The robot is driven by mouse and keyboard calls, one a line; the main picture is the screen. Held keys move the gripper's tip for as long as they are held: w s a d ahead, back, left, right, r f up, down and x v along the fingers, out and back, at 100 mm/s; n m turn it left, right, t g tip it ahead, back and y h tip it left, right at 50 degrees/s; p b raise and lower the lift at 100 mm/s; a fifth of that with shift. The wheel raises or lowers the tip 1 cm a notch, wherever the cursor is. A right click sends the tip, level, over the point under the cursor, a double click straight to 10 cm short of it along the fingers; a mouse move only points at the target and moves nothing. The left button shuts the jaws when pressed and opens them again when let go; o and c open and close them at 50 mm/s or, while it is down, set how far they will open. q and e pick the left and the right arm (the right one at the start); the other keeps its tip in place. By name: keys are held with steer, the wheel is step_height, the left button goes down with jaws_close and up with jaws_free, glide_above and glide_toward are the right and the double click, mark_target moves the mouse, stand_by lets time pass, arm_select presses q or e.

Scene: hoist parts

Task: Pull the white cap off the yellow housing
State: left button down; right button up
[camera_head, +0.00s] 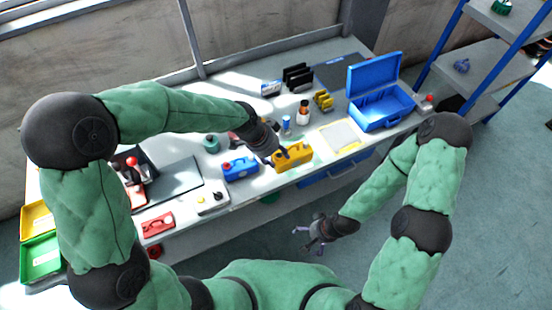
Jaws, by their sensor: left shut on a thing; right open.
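The yellow housing (297,155) stands near the front edge of the workbench, right of the blue housing. My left gripper (279,158) reaches in from the left and is shut at the housing's left end, where the white cap seems to sit. The cap is hidden by the fingers, so I cannot make out its outline or whether it is still seated. My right gripper (314,236) is open and empty, low in front of the bench and away from the housing.
A blue housing (240,169), a white one (212,201) and a red one (157,222) line the front of the workbench (190,225). A blue toolbox (378,106) stands open at the right. Bottles, a yellow holder (323,101) and black racks (297,77) stand behind.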

arm_select(q)
steer(key=w+a, duration=0.1)
steer(key=w, duration=0.9)
steer(key=shift+a, duration=0.2)
stand_by(0.5)
stand_by(0.3)
steer(key=shift+f+b, duration=4.15)
steer(key=shift+f, duration=1.9)
